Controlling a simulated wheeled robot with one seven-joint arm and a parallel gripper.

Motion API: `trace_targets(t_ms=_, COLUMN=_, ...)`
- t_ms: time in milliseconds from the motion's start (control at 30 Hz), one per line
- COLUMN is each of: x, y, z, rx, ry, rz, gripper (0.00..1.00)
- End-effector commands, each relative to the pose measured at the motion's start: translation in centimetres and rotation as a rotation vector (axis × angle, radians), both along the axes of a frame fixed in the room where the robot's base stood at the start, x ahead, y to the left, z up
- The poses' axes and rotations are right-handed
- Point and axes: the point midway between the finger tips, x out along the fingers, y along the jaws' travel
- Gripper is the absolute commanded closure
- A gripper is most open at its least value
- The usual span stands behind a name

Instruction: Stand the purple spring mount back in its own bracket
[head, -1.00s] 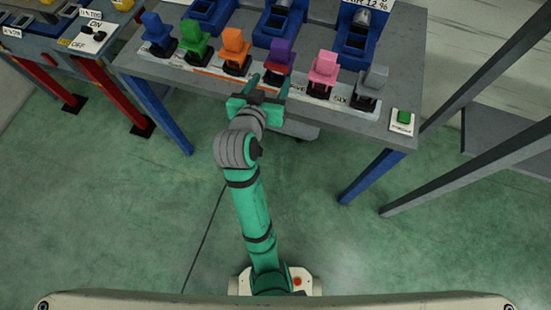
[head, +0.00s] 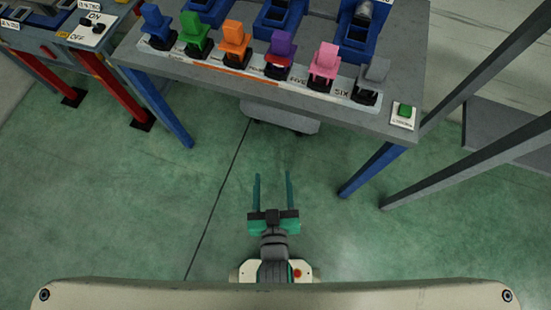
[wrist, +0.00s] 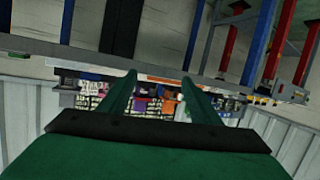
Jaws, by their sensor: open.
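My gripper (head: 273,180) is open and empty, drawn back over the green floor, well apart from the table and the mount. In the wrist view my two green fingers (wrist: 160,90) are spread with nothing between them.
Blue (head: 155,25), green (head: 194,32) and grey (head: 372,75) mounts stand in the same row. Blue holders (head: 277,20) are behind. A green button (head: 405,111) sits at the table's right corner. The floor (head: 220,230) before the table is clear.

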Motion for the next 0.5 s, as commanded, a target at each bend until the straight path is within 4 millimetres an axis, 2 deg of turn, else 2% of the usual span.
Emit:
trace_targets(t_ms=33, x=-1.9, y=-0.3, z=-0.2, rx=0.009, ry=0.005, rz=-0.006, gripper=0.42)
trace_targets(t_ms=200, x=-6.8, y=-0.9, z=0.7, rx=0.044, ry=-0.019, rz=-0.032, gripper=0.42)
trace_targets(t_ms=333, x=-9.5, y=-1.1, z=1.7, rx=0.063, ry=-0.035, rz=-0.046, gripper=0.42)
trace_targets(t_ms=500, x=-11.1, y=-0.7, z=2.5, rx=0.075, ry=-0.05, rz=-0.056, gripper=0.42)
